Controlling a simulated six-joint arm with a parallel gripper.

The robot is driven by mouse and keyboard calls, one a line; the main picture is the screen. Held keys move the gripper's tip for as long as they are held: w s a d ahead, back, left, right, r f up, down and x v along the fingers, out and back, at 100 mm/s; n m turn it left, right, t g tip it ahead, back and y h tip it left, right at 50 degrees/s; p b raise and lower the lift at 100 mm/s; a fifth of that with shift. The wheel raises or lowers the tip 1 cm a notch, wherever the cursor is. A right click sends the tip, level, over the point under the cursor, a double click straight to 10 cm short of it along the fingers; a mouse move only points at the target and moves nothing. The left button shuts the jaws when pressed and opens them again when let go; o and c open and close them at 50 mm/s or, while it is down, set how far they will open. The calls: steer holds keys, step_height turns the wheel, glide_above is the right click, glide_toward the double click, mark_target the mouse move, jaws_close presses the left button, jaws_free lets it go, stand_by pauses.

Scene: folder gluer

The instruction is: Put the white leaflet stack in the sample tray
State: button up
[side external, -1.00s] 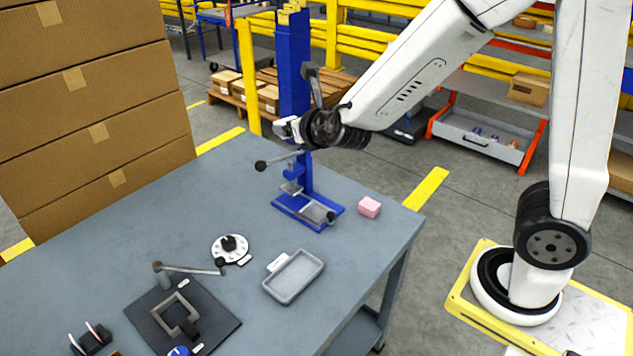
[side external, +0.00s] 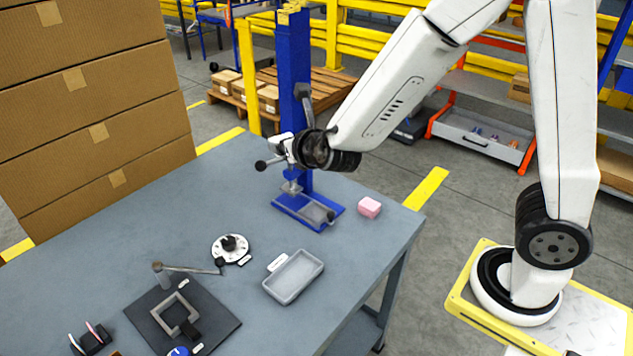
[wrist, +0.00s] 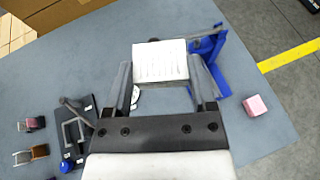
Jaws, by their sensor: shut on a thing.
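The white leaflet stack (wrist: 160,62), with lines of print on its face, is held between the two fingers of my gripper (wrist: 163,82) in the wrist view. In the side view my gripper (side external: 284,148) is above the table beside the blue press, and the stack cannot be made out clearly there. The sample tray (side external: 293,277) is a shallow grey tray with a small white label at its back left edge. It looks empty and lies on the table in front of and below my gripper. I cannot make out the tray in the wrist view.
A blue lever press (side external: 308,205) stands close behind my gripper, its black-knobbed lever near it. A pink block (side external: 369,208) is right of the press. A white dial (side external: 230,248) and a dark fixture plate (side external: 212,325) lie left of the tray. Cardboard boxes (side external: 95,100) are stacked at left.

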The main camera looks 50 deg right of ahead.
steer(key=s+a+f, duration=0.2)
steer(key=a+f, duration=0.3)
steer(key=f, duration=0.6)
steer(key=m+h, duration=0.1)
glide_above(298, 285)
step_height(298, 285, down, 9)
steer(key=shift+f, duration=3.35)
